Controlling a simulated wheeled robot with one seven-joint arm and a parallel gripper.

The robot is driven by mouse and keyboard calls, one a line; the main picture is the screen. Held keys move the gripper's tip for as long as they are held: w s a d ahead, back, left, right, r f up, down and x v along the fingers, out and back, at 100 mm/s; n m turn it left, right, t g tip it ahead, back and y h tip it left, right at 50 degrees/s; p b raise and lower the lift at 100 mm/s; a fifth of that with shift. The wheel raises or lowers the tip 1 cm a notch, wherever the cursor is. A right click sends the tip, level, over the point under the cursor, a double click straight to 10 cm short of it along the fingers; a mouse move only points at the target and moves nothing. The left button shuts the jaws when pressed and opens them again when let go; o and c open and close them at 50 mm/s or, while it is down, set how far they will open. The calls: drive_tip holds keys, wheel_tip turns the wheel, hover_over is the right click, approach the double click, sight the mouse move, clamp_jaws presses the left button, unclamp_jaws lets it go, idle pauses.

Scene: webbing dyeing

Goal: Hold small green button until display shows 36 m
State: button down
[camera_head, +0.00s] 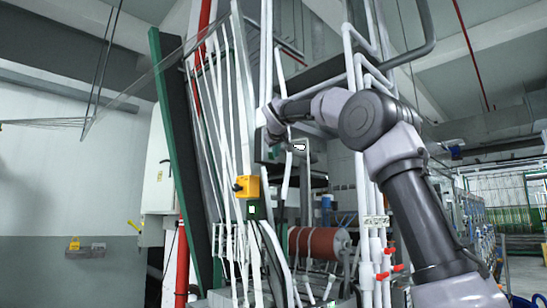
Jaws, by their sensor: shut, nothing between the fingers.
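My arm reaches up from the lower right and bends left, with its end near the upper middle of the view. My gripper (273,133) is shut and empty there, small and partly lost among the pale strips and the frame. A yellow box (249,187) with a dark knob is on the upright post below it. A small green box (254,210) with a white square sits just under the yellow box, apart from my gripper. A small dark panel with a white mark (300,147) is right of my gripper. I cannot make out a green button or any readable number.
Pale webbing strips (216,130) hang down left of the post, beside a tall green-edged panel (170,120). A reddish roller (318,243) lies low in the machine. White pipes (362,190) stand close to my arm. The left side shows open space before a wall.

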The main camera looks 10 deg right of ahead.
drive_tip(key=shift+s, duration=0.1)
idle(0.5)
drive_tip(key=shift+s+d, duration=0.5)
drive_tip(key=shift+s, duration=0.1)
drive_tip(key=s+d, duration=0.1)
drive_tip(key=s, duration=0.1)
drive_tip(key=s+d, duration=0.2)
idle(0.3)
idle(0.4)
